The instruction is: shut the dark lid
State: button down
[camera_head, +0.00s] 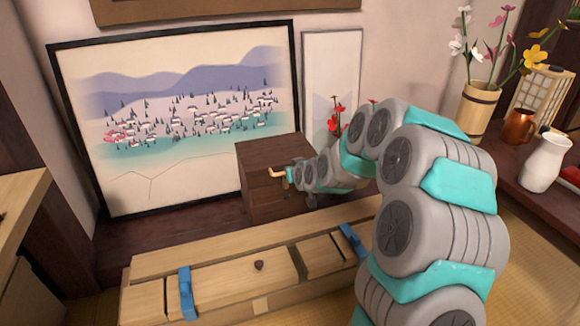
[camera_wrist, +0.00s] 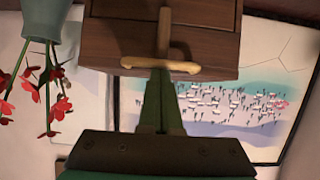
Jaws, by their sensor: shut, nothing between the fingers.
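A dark brown wooden box (camera_head: 257,190) stands in front of the framed picture in the head view. Its top looks flat, and I cannot tell a separate lid or any gap there. A tan handle (camera_head: 276,174) shows at its side facing my arm. In the wrist view, which looks upside down, the dark wood (camera_wrist: 205,38) fills the top, with the tan T-shaped handle (camera_wrist: 180,66) in front of it. My gripper (camera_wrist: 160,78) is shut and empty, its dark green fingertips at the handle's crossbar. I cannot tell if they touch it. In the head view my arm's end is at the handle.
A long pale wooden box (camera_head: 225,275) with blue straps lies in the foreground. A framed picture (camera_head: 170,175) leans at the back. Red flowers (camera_head: 336,121) stand close behind my arm; their vase (camera_wrist: 42,22) shows in the wrist view. A white jug (camera_head: 543,163) stands at right.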

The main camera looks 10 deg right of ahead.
jog(key=f, duration=0.1)
jog(key=s+f, duration=0.1)
jog(key=f, duration=0.1)
jog(key=shift+s+a+f+g, duration=0.25)
jog(key=shift+g, duration=0.15)
notch_tip(320, 180, up, 6)
jog(key=p, duration=0.1)
jog(key=s+d+f+p, duration=0.15)
jog(key=s+f, duration=0.25)
jog(key=s, duration=0.4)
jog(key=s+d+r+g+p, duration=0.1)
jog(key=s+r+g+p, duration=0.2)
jog(key=s+r, duration=0.4)
jog(key=s+r+m+g+h+p, duration=0.1)
jog(key=s+r+g+p, duration=0.3)
jog(key=s, duration=1.8)
jog(key=s+d+r+m+g+h+p, duration=0.1)
jog(key=s+r+g+p, duration=0.3)
jog(key=s+r, duration=0.5)
jog(key=s+g, duration=0.1)
jog(key=s, duration=0.5)
jog(key=shift+s+d+r+g, duration=0.3)
jog(key=shift+g, duration=0.1)
jog(key=shift+a, duration=0.1)
